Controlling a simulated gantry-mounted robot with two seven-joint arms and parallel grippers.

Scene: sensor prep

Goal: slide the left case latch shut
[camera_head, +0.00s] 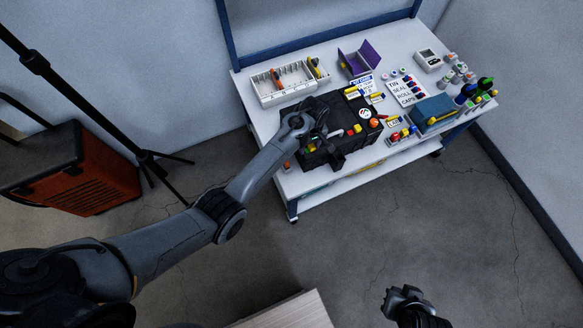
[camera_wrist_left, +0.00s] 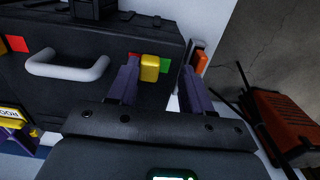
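The yellow left latch (camera_wrist_left: 150,68) sits between a red mark (camera_wrist_left: 134,57) and a green mark (camera_wrist_left: 165,64), with part of each showing. My left gripper (camera_wrist_left: 160,82) is open, its two purple fingers one on each side of the latch in the picture; I cannot tell whether either touches it. In the head view my left wrist hides part of the case. My right gripper (camera_head: 403,295) hangs low, away from the bench.
A white compartment rack (camera_head: 284,88) stands behind the case. A purple box (camera_head: 358,60), a tin seal sign (camera_head: 407,92) and a blue-grey box (camera_head: 433,113) stand farther along the bench. An orange-red crate (camera_head: 95,172) and black stand are on the floor at left.

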